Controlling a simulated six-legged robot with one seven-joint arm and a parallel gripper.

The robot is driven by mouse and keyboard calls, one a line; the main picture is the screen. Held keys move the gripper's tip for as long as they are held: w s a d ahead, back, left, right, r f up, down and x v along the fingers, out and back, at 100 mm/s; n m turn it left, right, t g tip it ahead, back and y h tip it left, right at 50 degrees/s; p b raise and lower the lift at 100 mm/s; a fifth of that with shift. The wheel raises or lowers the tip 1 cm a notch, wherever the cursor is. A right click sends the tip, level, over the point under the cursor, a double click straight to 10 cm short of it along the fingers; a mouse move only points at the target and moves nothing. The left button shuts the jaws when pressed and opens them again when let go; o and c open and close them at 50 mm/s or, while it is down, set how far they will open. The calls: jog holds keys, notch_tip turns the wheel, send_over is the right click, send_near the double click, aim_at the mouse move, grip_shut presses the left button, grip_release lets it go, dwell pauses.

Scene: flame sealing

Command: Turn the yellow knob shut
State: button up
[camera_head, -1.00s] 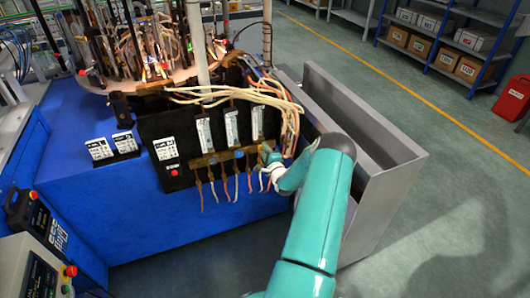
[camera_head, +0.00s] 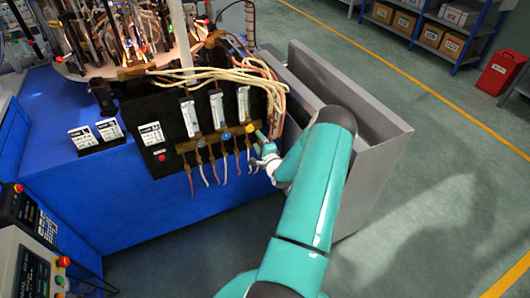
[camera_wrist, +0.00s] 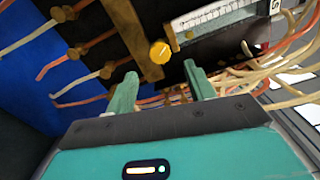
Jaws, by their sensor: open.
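The yellow knob (camera_head: 249,128) sits at the right end of the brass manifold bar on the black panel. In the wrist view the yellow knob (camera_wrist: 160,53) is a round disc with a small mark on its face, just beyond the fingertips and between their lines. My gripper (camera_head: 258,142) is just below and right of the knob in the head view. In the wrist view my gripper (camera_wrist: 157,75) is open, its two teal fingers apart and empty, not around the knob. A blue knob (camera_head: 226,136) is on the same bar to the left.
Flowmeter tubes (camera_head: 217,108) stand above the bar. Pale hoses (camera_head: 240,75) loop over the panel's top and right side, and drop close to my gripper. A grey metal bin (camera_head: 372,178) stands right of the panel. Pink hoses hang below the bar.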

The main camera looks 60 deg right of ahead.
jog(key=v, duration=0.7)
dwell(0.4)
jog(key=w+a+r+n+g+y, duration=0.4)
jog(key=w+a+r+n, duration=0.85)
jog(key=r, duration=0.35)
jog(key=w+a+r+n+g, duration=0.1)
jog(key=a+r+n+g, duration=0.15)
jog(key=a+r, duration=0.5)
jog(key=s+a+r+n+y, duration=0.1)
jog(key=s+a+r+n, duration=0.3)
jog(key=a, duration=0.5)
jog(key=s+a+r+n+g+y, duration=0.1)
jog(key=s+a+r+n+y, duration=0.1)
jog(key=s+a, duration=0.7)
jog(key=s+a+r+n+g+y, duration=0.2)
jog(key=s+a+r+n, duration=0.3)
jog(key=s+a, duration=0.4)
jog(key=a+r, duration=0.1)
jog(key=a, duration=0.1)
jog(key=shift+a, duration=0.35)
